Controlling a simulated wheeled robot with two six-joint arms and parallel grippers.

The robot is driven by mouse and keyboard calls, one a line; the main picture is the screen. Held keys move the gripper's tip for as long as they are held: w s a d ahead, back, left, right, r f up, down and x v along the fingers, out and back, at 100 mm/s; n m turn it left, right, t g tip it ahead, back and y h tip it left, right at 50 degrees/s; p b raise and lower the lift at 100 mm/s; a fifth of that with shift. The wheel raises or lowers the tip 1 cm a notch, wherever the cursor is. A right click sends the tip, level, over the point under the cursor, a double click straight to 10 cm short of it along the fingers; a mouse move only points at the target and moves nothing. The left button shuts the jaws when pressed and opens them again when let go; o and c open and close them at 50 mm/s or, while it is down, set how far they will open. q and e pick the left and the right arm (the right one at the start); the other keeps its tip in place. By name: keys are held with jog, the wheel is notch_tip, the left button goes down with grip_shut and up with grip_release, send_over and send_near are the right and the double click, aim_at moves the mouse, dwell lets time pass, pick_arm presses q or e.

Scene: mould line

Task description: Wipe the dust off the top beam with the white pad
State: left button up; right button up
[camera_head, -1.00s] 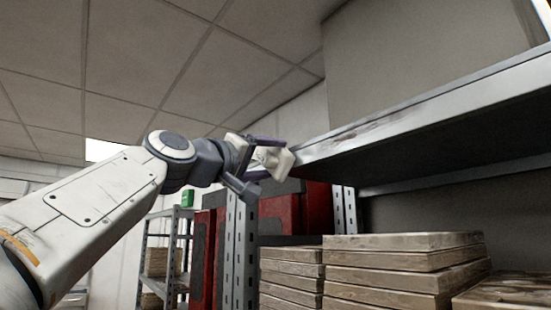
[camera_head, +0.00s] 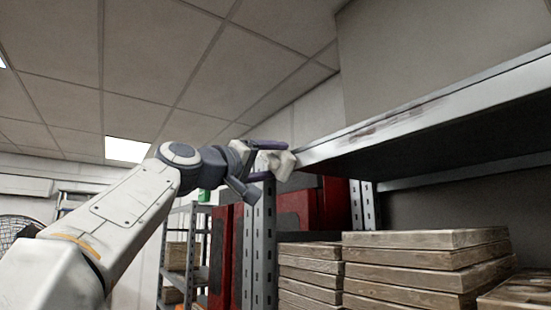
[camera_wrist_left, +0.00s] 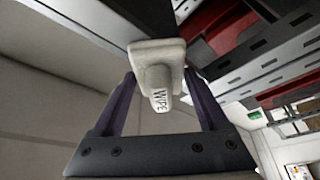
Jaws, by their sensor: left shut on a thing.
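My left gripper (camera_head: 258,170) is shut on the white pad (camera_head: 276,164), just at the left end of the top beam (camera_head: 470,98). In the left wrist view the pad (camera_wrist_left: 157,52) sits between my two fingers, its handle marked "WIPE" towards the camera. I cannot tell whether the pad touches the beam. The beam is a long grey metal edge rising to the right. Brownish dust streaks (camera_head: 398,122) lie along its front face, right of the pad. My right gripper is not in view.
Stacked wooden boards (camera_head: 425,262) fill the shelf below the beam. Red cases (camera_head: 297,205) stand behind a perforated metal upright (camera_head: 264,245). Another rack (camera_head: 185,255) stands further back at left. The space left of the beam's end is open.

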aim_at(258, 170)
pick_arm(q)
jog(key=shift+w+a+p, duration=0.4)
jog(key=shift+w+a, duration=0.3)
jog(key=shift+w, duration=0.3)
jog(key=shift+w+a+p, duration=0.35)
jog(key=shift+w+a, duration=0.3)
jog(key=shift+w, duration=0.35)
jog(key=shift+w+a, duration=0.2)
jog(key=shift+w, duration=0.1)
jog(key=shift+c, duration=1.2)
jog(key=shift+w+a+f+p, duration=0.15)
jog(key=shift+w+a+p, duration=0.2)
jog(key=shift+w+a, duration=0.1)
jog(key=shift+w+a+p, duration=0.9)
jog(key=shift+w, duration=0.3)
jog(key=shift+w+a, duration=0.2)
